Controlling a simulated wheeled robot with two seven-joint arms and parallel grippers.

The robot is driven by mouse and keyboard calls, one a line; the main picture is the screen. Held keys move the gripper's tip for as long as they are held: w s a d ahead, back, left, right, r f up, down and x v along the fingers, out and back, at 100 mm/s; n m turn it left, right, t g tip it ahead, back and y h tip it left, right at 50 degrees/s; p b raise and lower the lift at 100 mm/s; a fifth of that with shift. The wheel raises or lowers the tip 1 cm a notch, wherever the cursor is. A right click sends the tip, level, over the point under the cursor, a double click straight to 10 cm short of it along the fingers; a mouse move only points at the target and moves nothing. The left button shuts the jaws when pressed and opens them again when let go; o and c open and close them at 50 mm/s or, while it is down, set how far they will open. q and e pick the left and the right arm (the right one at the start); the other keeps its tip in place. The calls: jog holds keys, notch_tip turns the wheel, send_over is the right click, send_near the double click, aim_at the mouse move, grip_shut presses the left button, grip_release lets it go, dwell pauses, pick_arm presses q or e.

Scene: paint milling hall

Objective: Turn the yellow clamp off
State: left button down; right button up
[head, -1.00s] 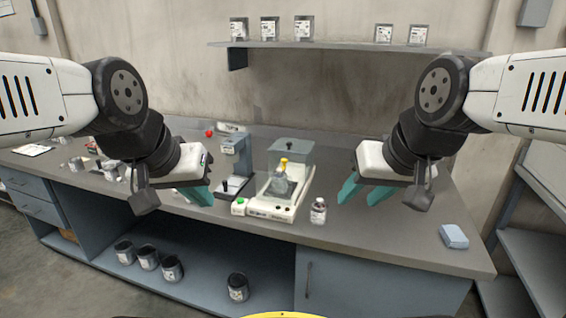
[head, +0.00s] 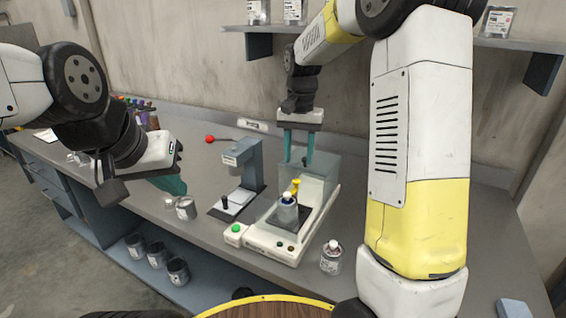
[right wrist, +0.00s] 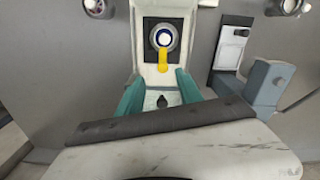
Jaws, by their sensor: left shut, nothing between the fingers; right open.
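The yellow clamp (head: 295,187) is a small yellow lever at the top of a metal can (head: 287,213) on the white mixing machine (head: 270,246). In the right wrist view the clamp (right wrist: 163,61) points down the picture from the can's blue-and-white top (right wrist: 164,38). A clear cover (head: 322,172) stands around or behind the clamp; its exact position is hard to tell. My right gripper (head: 298,163) is open and empty, pointing down above and behind the clamp, apart from it. My left gripper (head: 178,186) is shut and empty, left of the machine.
A grey stand device (head: 250,170) is close left of the machine. A small bottle (head: 331,258) stands at its right front. A wall shelf (head: 262,31) is behind my right arm. A blue block (head: 514,308) lies far right.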

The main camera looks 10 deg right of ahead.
aim_at(297, 180)
jog(key=shift+w+a+f, duration=0.15)
jog(key=shift+w+f, duration=0.2)
jog(key=shift+w, duration=0.1)
jog(key=shift+w+f, duration=0.1)
jog(key=shift+f, duration=0.2)
notch_tip(297, 180, down, 7)
jog(key=shift+c, duration=0.4)
grip_shut()
